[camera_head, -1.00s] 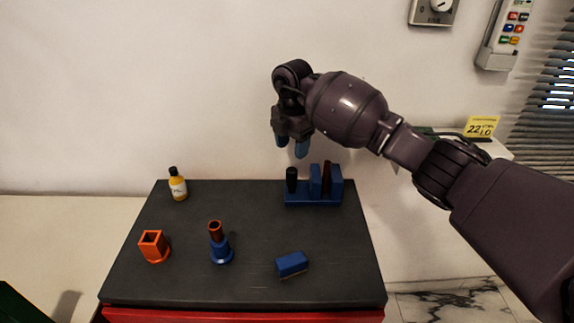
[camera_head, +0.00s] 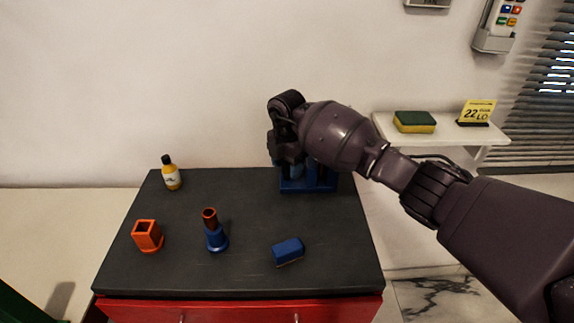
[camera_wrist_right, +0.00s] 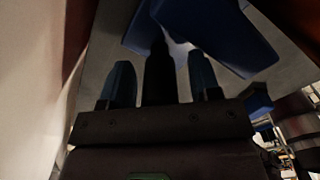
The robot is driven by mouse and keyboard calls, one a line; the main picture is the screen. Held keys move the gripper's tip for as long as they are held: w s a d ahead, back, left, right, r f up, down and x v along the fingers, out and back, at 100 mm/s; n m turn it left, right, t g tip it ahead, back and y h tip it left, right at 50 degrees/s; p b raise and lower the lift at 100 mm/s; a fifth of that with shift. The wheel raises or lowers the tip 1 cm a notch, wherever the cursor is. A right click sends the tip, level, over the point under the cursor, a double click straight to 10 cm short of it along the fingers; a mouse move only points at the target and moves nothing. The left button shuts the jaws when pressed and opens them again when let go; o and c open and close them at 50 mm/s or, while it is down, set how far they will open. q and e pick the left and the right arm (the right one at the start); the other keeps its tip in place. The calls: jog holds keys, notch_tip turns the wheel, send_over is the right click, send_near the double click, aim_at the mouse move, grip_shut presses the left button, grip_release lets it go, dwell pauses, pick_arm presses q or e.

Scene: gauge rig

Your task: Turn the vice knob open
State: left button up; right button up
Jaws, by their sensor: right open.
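The blue vice (camera_head: 322,186) stands at the back right of the dark tabletop, partly covered by my right arm. My right gripper (camera_head: 286,170) points down over its left end, where the knob is hidden in the head view. In the right wrist view the black knob (camera_wrist_right: 158,75) stands between the two blue fingertips of my right gripper (camera_wrist_right: 160,84). The fingers are open, with gaps visible on both sides of the knob. Blue vice parts (camera_wrist_right: 225,35) lie just beyond the fingers. My left gripper is out of view.
An orange square socket (camera_head: 147,236), a blue stand with a brown-red tube (camera_head: 215,236), a blue block (camera_head: 288,251) and a yellow bottle (camera_head: 172,177) stand apart on the tabletop (camera_head: 250,215). A sponge (camera_head: 414,121) lies on the wall shelf. The middle of the tabletop is clear.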

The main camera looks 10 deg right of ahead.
jog(key=c, duration=0.9)
